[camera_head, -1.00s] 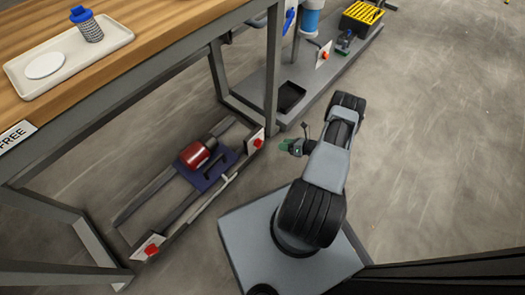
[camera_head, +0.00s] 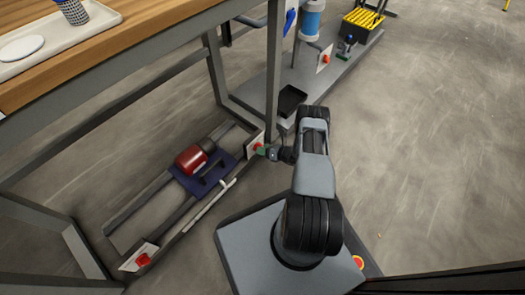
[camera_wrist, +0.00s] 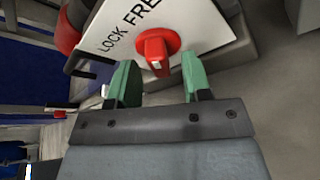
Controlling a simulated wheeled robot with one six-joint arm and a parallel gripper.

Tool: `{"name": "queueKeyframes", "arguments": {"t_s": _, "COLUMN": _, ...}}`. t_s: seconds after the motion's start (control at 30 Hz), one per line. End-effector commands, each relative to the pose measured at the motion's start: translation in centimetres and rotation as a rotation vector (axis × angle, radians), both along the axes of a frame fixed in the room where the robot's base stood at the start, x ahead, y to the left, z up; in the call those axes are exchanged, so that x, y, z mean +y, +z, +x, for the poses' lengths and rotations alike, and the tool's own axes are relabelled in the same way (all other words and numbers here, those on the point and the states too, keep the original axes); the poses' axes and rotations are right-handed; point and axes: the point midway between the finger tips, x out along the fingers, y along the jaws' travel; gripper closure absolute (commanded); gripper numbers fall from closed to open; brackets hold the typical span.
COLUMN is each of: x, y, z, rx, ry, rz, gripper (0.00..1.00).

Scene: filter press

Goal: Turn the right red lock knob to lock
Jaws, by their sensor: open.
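The right red lock knob (camera_head: 258,146) sits on a white plate at the far right end of the low floor frame. In the wrist view the knob (camera_wrist: 156,48) stands out from the plate (camera_wrist: 205,25), which reads LOCK and FREE. My gripper (camera_head: 266,152) is right at this knob in the head view. In the wrist view my gripper (camera_wrist: 159,64) has its two green fingers spread, one on each side of the knob's near end. I cannot tell whether either touches it.
A second red knob (camera_head: 143,260) is at the frame's near left end. The table leg (camera_head: 273,75) rises just behind my gripper. Open floor (camera_head: 430,150) lies to the right.

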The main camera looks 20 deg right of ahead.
Motion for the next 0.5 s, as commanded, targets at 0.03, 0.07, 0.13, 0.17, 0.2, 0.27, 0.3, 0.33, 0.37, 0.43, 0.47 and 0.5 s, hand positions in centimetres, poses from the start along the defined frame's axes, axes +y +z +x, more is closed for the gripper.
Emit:
{"name": "queueKeyframes", "arguments": {"t_s": 0.03, "x": 0.26, "y": -0.22, "z": 0.29, "rx": -0.001, "ry": 0.003, "rz": -0.001, "gripper": 0.55}}
{"name": "queueKeyframes", "arguments": {"t_s": 0.07, "x": 0.37, "y": -0.26, "z": 0.42, "rx": -0.001, "ry": 0.003, "rz": -0.001, "gripper": 0.55}}
{"name": "queueKeyframes", "arguments": {"t_s": 0.13, "x": 0.52, "y": -0.29, "z": 0.63, "rx": -0.001, "ry": 0.001, "rz": 0.000, "gripper": 0.55}}
{"name": "queueKeyframes", "arguments": {"t_s": 0.17, "x": 0.56, "y": -0.30, "z": 0.70, "rx": -0.001, "ry": 0.001, "rz": 0.000, "gripper": 0.55}}
{"name": "queueKeyframes", "arguments": {"t_s": 0.2, "x": 0.59, "y": -0.30, "z": 0.76, "rx": -0.001, "ry": 0.001, "rz": 0.000, "gripper": 0.55}}
{"name": "queueKeyframes", "arguments": {"t_s": 0.27, "x": 0.62, "y": -0.29, "z": 0.81, "rx": -0.001, "ry": -0.001, "rz": 0.000, "gripper": 0.55}}
{"name": "queueKeyframes", "arguments": {"t_s": 0.3, "x": 0.63, "y": -0.28, "z": 0.82, "rx": -0.001, "ry": -0.001, "rz": 0.000, "gripper": 0.55}}
{"name": "queueKeyframes", "arguments": {"t_s": 0.33, "x": 0.63, "y": -0.28, "z": 0.82, "rx": -0.001, "ry": -0.001, "rz": 0.000, "gripper": 0.55}}
{"name": "queueKeyframes", "arguments": {"t_s": 0.37, "x": 0.63, "y": -0.27, "z": 0.83, "rx": -0.001, "ry": -0.001, "rz": 0.000, "gripper": 0.55}}
{"name": "queueKeyframes", "arguments": {"t_s": 0.43, "x": 0.63, "y": -0.26, "z": 0.82, "rx": 0.000, "ry": 0.000, "rz": 0.000, "gripper": 0.55}}
{"name": "queueKeyframes", "arguments": {"t_s": 0.47, "x": 0.63, "y": -0.26, "z": 0.82, "rx": 0.000, "ry": 0.000, "rz": 0.000, "gripper": 0.55}}
{"name": "queueKeyframes", "arguments": {"t_s": 0.5, "x": 0.63, "y": -0.27, "z": 0.81, "rx": 0.000, "ry": 0.001, "rz": 0.001, "gripper": 0.57}}
